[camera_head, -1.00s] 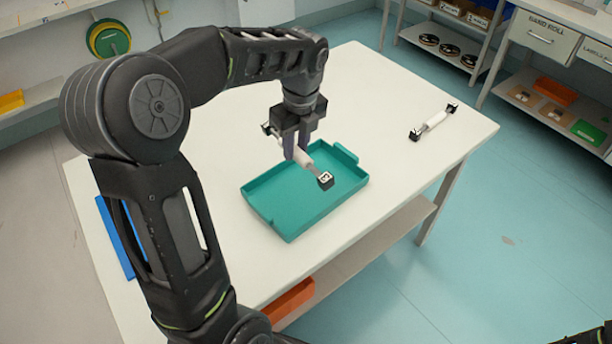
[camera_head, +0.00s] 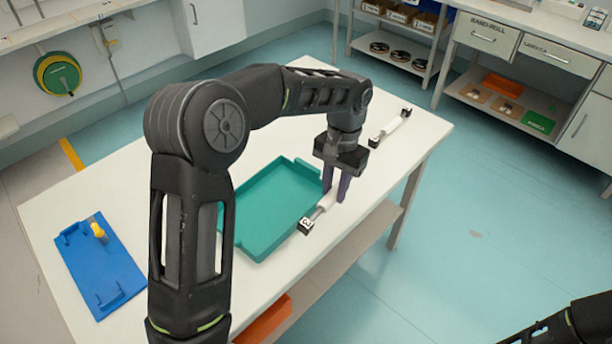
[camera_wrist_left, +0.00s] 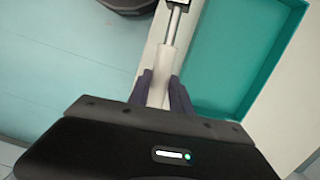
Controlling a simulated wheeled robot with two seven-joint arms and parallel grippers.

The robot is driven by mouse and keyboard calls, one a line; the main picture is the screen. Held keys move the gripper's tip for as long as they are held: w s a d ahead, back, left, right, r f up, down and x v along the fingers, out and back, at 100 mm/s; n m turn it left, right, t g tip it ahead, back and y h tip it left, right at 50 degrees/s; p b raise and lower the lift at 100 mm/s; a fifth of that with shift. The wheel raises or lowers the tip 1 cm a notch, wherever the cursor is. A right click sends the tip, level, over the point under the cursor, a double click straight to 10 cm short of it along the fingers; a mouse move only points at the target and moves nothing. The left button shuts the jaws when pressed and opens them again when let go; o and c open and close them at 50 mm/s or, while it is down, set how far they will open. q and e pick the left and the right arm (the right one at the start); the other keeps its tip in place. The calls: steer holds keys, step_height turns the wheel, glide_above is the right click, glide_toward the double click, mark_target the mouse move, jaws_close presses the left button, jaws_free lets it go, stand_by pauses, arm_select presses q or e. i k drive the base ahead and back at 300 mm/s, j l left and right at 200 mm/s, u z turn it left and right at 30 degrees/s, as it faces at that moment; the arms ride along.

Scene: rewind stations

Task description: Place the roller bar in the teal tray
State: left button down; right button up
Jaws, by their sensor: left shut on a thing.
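My left gripper (camera_head: 336,188) is shut on a white roller bar (camera_head: 324,207) with a dark, marked block on its near end. The tray is empty. A second, similar bar (camera_head: 390,127) lies at the table's far right. My right gripper is not in view.
A blue tray (camera_head: 100,265) with a yellow-topped piece stands at the table's left. The white table (camera_head: 110,190) has free room between the trays and at the back. An orange bin (camera_head: 263,320) is below. Shelves and drawers stand beyond the open floor at right.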

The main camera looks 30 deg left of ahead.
mark_target(272, 207)
steer(key=i+l, duration=0.35)
steer(key=i, duration=0.2)
steer(key=i+l, duration=0.35)
steer(key=i, duration=0.2)
steer(key=u, duration=1.2)
